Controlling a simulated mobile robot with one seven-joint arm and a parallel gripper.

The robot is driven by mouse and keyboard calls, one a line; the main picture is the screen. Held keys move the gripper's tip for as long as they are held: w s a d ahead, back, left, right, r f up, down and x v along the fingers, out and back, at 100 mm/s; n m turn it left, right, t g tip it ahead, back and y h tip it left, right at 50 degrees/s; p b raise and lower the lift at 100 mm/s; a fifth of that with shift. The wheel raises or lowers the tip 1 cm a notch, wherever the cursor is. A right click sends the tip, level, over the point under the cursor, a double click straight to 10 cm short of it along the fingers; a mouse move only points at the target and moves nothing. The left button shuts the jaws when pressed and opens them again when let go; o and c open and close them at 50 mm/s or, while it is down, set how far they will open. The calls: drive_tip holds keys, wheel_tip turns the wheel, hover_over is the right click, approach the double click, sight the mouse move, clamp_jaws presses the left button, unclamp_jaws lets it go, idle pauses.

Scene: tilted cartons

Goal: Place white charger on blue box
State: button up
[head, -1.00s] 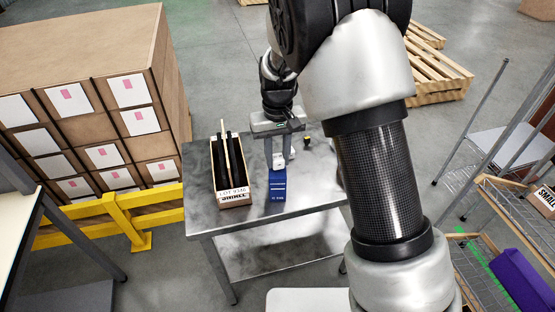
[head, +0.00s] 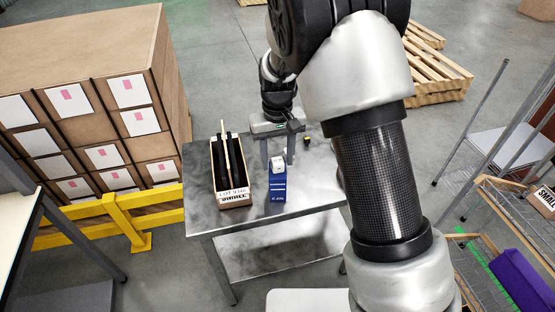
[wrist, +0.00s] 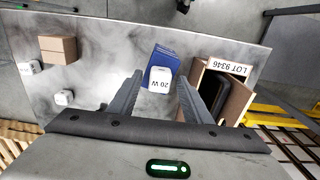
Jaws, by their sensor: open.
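The white charger (head: 278,161), marked 20 W in the wrist view (wrist: 159,79), lies on the far end of the blue box (head: 278,189) in the head view. The blue box also shows in the wrist view (wrist: 163,57), where the charger overlaps its near edge. My gripper (head: 278,167) is open, with one finger on each side of the charger. In the wrist view its fingers (wrist: 160,82) show a gap on both sides of the charger. The underside of the charger is hidden.
An open carton (head: 233,198) labelled LOT 9346 holds dark items and stands close beside the blue box on the metal table (head: 305,197). The wrist view shows a small brown box (wrist: 58,49) and white items (wrist: 64,97) farther left. The table's front right is clear.

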sight(277, 160)
wheel_tip(277, 160, up, 11)
drive_tip(key=s+d+r+m+t, duration=0.1)
drive_tip(key=s+d+r, duration=0.4)
drive_tip(key=r, duration=0.3)
drive_tip(key=s+d+r+t, duration=0.1)
drive_tip(key=s+d, duration=0.2)
drive_tip(key=s, duration=0.3)
drive_tip(key=s+d+r+m+t, duration=0.1)
drive_tip(key=s+d+t, duration=0.1)
drive_tip(key=s, duration=0.4)
drive_tip(key=s+d+r+m+t, duration=0.1)
drive_tip(key=s+d+r, duration=0.1)
drive_tip(key=s+d, duration=0.2)
drive_tip(key=s, duration=0.3)
drive_tip(key=shift+d+t+p, duration=0.3)
drive_tip(key=shift+d+p, duration=0.05)
drive_tip(key=shift+r, duration=0.1)
